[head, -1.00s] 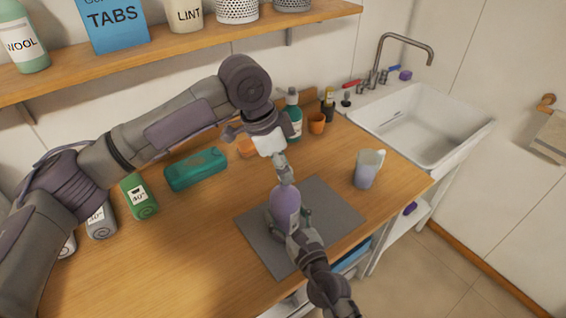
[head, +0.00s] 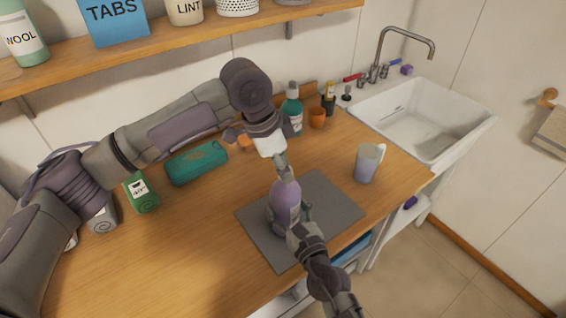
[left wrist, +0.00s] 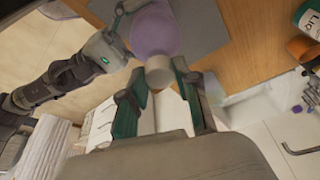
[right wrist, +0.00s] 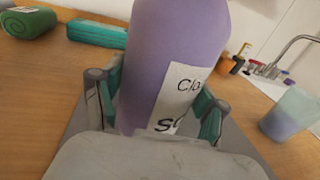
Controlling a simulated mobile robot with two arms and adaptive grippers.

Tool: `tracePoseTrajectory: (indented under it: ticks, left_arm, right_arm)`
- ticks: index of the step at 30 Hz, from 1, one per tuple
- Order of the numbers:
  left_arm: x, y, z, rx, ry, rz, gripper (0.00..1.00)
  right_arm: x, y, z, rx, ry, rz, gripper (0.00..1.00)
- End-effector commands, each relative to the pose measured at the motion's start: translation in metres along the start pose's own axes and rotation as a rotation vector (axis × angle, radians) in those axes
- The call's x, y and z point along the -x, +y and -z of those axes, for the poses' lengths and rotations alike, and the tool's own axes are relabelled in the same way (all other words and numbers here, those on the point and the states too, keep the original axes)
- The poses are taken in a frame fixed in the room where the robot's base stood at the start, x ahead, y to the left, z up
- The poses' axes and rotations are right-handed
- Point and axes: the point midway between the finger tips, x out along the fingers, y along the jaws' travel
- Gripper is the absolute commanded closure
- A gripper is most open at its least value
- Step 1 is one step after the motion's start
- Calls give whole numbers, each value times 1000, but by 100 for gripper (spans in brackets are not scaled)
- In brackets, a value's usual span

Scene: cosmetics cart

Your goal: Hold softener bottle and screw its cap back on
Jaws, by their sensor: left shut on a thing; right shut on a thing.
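The purple softener bottle (head: 285,203) stands upright on the grey mat (head: 262,243). It fills the right wrist view (right wrist: 172,65), with part of its label showing. My right gripper (head: 292,222) is shut around the bottle's body from the front, one finger on each side. My left gripper (head: 281,163) comes from above and is at the bottle's top. In the left wrist view, its fingers are shut on the pale cap (left wrist: 160,72), which is in line with the purple bottle (left wrist: 153,32). I cannot tell whether the cap is seated on the neck.
A cup with purple liquid (head: 367,163) stands right of the mat, near the white sink (head: 425,120). A shelf (head: 150,50) runs above.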

Motion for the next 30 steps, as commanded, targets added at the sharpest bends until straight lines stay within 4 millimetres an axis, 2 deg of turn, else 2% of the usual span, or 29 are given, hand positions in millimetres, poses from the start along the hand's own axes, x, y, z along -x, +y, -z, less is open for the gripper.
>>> tracePoseTrajectory:
  ticks: [12, 29, 30]
  left_arm:
    - [0, 0, 0, 0, 0, 0, 82]
    - [-11, 0, -3, 0, 1, 0, 82]
    - [-11, 0, -3, 0, 1, 0, 82]
  right_arm:
    - [0, 0, 0, 0, 1, 0, 90]
    - [0, 0, 0, 0, 1, 0, 90]
    - [0, 0, 0, 0, 1, 0, 100]
